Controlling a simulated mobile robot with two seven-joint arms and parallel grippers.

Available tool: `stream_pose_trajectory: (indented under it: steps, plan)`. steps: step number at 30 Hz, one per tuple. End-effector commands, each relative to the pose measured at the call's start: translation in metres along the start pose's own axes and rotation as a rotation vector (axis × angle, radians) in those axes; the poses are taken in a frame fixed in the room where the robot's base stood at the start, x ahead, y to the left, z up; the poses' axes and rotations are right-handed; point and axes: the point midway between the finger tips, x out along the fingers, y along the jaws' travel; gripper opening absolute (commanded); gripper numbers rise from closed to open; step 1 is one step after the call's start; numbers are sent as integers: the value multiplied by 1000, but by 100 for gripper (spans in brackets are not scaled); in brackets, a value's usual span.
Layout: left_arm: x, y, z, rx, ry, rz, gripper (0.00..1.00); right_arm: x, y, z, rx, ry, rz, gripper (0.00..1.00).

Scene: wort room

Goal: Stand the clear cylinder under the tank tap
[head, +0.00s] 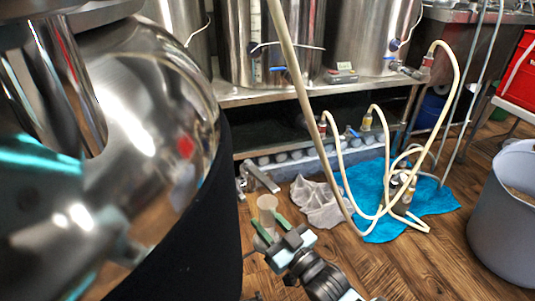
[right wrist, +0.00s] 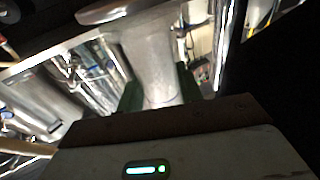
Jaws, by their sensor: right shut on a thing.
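The clear cylinder (head: 267,203) is in the head view at lower middle, held between the green fingers of my right gripper (head: 264,219). In the right wrist view the cylinder (right wrist: 150,62) fills the space between the fingers (right wrist: 160,92), with its wide round end toward the top left. The gripper is shut on it. A large shiny steel tank (head: 150,110) with a black lower jacket stands at the left. A metal tap-like fitting (head: 262,178) shows just beyond the cylinder, right of the tank; I cannot tell which vessel it belongs to. My left gripper is not in view.
Steel kettles (head: 265,45) stand on a metal bench (head: 262,95) behind. Pale hoses run to a blue cloth (head: 415,205) on the wooden floor. A grey cloth (head: 318,203) lies near the cylinder. A grey bin (head: 495,220) is at right.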

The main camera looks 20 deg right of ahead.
Motion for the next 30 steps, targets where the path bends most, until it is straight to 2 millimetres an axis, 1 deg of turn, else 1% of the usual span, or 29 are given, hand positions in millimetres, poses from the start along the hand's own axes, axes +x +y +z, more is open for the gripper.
stream_pose_trajectory:
  steps: [8,9,14,22,26,29,30]
  plan:
    - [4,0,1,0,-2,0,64,-1,0,8,0,0,0,12]
    - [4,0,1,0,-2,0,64,-1,0,9,0,-1,0,37]
    - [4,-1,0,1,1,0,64,-1,0,8,0,-1,0,58]
    - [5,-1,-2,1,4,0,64,-1,0,7,0,-1,0,58]
    - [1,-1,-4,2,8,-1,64,0,0,-1,0,1,0,58]
    - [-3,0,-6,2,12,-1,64,-14,0,1,0,-5,0,58]
    - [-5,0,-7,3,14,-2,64,-21,0,0,0,-5,0,58]
